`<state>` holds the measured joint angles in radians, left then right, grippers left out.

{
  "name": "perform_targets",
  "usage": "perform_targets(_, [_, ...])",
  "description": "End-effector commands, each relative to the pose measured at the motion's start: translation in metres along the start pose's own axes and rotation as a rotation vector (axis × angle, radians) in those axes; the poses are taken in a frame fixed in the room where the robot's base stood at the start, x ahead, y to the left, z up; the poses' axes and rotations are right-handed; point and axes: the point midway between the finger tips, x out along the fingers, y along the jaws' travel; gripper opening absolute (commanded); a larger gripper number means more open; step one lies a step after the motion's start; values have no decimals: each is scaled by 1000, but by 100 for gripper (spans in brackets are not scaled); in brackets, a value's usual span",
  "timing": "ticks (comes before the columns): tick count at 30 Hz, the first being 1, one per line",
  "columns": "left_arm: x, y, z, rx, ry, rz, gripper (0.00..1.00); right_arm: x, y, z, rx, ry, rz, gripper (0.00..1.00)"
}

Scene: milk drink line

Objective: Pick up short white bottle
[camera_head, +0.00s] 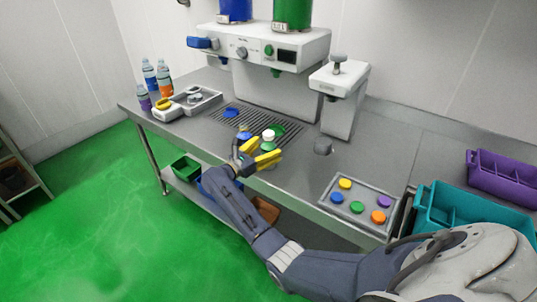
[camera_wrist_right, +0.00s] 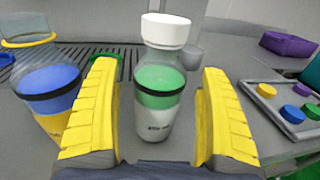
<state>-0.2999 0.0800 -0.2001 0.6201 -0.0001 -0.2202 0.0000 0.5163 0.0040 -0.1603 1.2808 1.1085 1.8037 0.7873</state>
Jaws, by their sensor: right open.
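The short white bottle (camera_wrist_right: 158,118) has a white cap, a green upper part, a black band and a white lower part. It stands upright between the two yellow fingers of my right gripper (camera_wrist_right: 158,72) in the right wrist view, with gaps visible on both sides. In the head view its white cap (camera_head: 268,134) shows just beyond the open right gripper (camera_head: 258,152), whose fingers hide most of the body. My left gripper is not in view.
A blue-and-yellow bottle (camera_wrist_right: 47,88) stands close beside the left finger in the wrist view. The dispensing machine (camera_head: 265,65) stands behind. A tray (camera_head: 328,196) of coloured caps lies to the right, near teal (camera_head: 440,215) and purple (camera_head: 500,175) crates.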

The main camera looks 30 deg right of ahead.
Motion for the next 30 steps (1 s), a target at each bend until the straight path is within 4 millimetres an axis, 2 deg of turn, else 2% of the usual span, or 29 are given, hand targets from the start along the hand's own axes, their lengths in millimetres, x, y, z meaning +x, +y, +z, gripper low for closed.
perform_targets(4, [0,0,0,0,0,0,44,8,0,0,0,0,1,78])
perform_targets(12, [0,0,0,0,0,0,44,9,0,0,-1,0,1,79])
perform_targets(30, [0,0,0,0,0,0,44,9,0,0,-1,0,1,10])
